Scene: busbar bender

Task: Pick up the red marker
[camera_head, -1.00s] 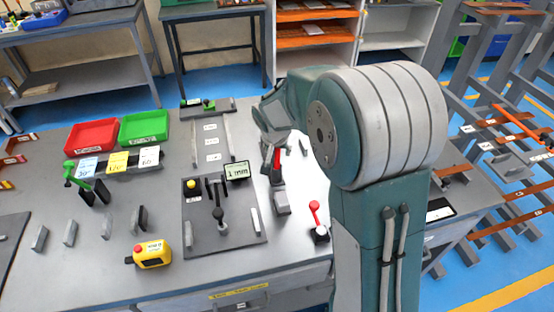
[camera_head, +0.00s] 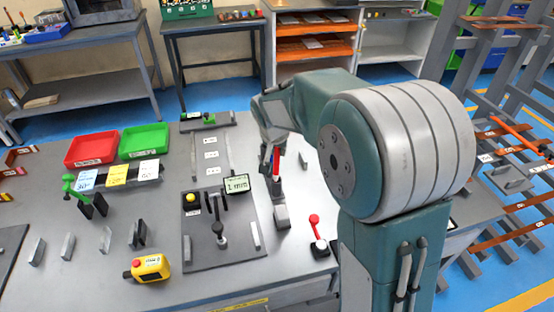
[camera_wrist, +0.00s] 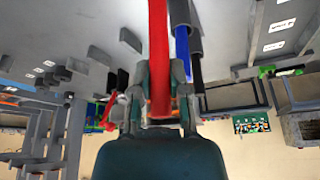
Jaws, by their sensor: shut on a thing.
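The red marker (camera_head: 276,158) stands roughly upright below my gripper (camera_head: 272,140) on the right part of the grey bench, just above a dark piece. In the wrist view the red marker (camera_wrist: 158,50) passes between the fingers of my gripper (camera_wrist: 160,95), which are shut on it. A blue marker (camera_wrist: 182,50) and a black one (camera_wrist: 196,66) are close beside it in that view. I cannot tell whether the red marker's lower end is clear of what is under it.
A bender plate with a screen (camera_head: 236,184) and a lever (camera_head: 219,228) lies left of the marker. A red-knobbed lever (camera_head: 315,220) stands at the front right. Red (camera_head: 91,149) and green (camera_head: 144,141) trays sit at the left.

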